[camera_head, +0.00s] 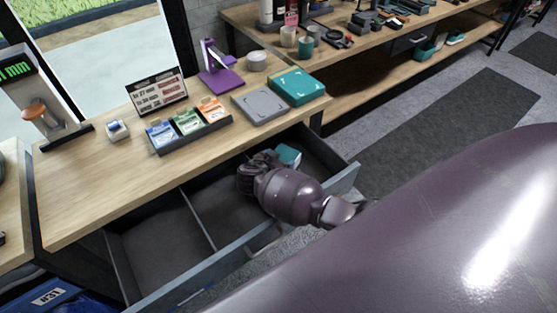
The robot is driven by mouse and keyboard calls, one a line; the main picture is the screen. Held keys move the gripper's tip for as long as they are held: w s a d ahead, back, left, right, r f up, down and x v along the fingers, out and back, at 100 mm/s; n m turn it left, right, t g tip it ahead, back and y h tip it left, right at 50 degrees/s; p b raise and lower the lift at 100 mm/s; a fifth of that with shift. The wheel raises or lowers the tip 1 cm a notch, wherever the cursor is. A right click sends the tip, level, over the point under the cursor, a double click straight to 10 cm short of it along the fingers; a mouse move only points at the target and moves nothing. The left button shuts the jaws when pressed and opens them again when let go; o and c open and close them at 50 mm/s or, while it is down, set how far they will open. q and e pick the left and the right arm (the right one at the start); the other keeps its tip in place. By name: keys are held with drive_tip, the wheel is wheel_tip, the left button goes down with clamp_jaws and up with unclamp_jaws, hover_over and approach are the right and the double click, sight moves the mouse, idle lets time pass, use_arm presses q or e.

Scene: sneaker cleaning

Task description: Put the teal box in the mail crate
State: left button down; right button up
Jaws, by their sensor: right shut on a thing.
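My right gripper (262,160) reaches down into the open drawer and is shut on a small teal box (289,155). The gripper and wrist hide part of this box, which has a pale side showing. A larger flat teal box (298,86) lies on the counter's right end, next to a grey one. A blue crate (48,296) with a white label is partly in view at the bottom left, below the counter; I cannot tell for sure that it is the mail crate. My left gripper is not in view.
The open drawer (157,257) has a divider, and its left part looks empty. On the counter (92,193) stand a grey flat box (260,105), a tray of cards (192,130), a sign (157,92) and a purple stand (218,78). My arm covers the lower right.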

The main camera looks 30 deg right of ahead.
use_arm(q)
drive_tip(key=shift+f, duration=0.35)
use_arm(e)
drive_tip(key=shift+s+f, duration=0.1)
drive_tip(key=shift+f, duration=0.25)
drive_tip(key=o, duration=0.9)
drive_tip(key=shift+c, duration=0.2)
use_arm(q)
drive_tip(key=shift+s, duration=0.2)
use_arm(e)
drive_tip(key=shift+o, duration=0.4)
drive_tip(key=shift+s+f, duration=0.1)
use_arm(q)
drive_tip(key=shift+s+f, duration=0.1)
use_arm(e)
drive_tip(key=shift+r, duration=0.3)
drive_tip(key=shift+r+p, duration=0.4)
drive_tip(key=shift+p, duration=0.05)
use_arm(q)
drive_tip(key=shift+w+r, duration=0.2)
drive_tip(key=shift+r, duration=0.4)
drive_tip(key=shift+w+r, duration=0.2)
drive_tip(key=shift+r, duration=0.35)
use_arm(e)
drive_tip(key=v, duration=1.2)
drive_tip(key=shift+w, duration=0.2)
